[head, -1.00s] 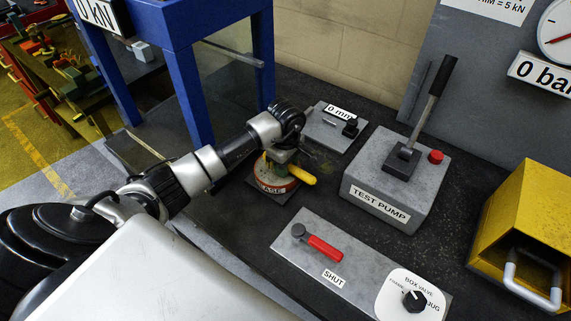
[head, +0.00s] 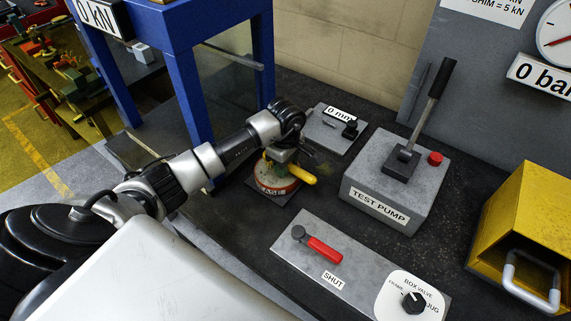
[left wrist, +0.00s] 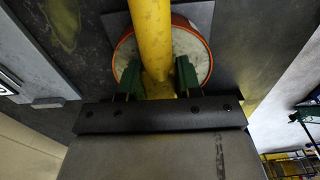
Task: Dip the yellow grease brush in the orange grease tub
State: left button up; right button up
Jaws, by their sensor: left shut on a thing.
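The orange grease tub (head: 277,185) stands on a dark square mat on the bench, left of the test pump. It carries a partly hidden white label, and its pale round inside shows in the left wrist view (left wrist: 192,45). My left gripper (head: 284,164) is over the tub, its green fingers (left wrist: 158,82) shut on the yellow grease brush (left wrist: 153,35). The yellow handle also shows in the head view (head: 300,175), reaching right past the tub's rim. The brush's bristle end is hidden, so I cannot tell whether it touches the grease. My right gripper is not in view.
The grey test pump (head: 396,180) with its black lever stands right of the tub. A plate (head: 328,130) marked 0 mm lies behind. The blue frame (head: 262,85) rises close behind my arm. A valve panel (head: 318,270) with a red handle lies in front. A yellow box (head: 518,220) stands far right.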

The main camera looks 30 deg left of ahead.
pick_arm(q)
jog(key=shift+r+p, duration=1.4)
jog(key=shift+r, duration=1.55)
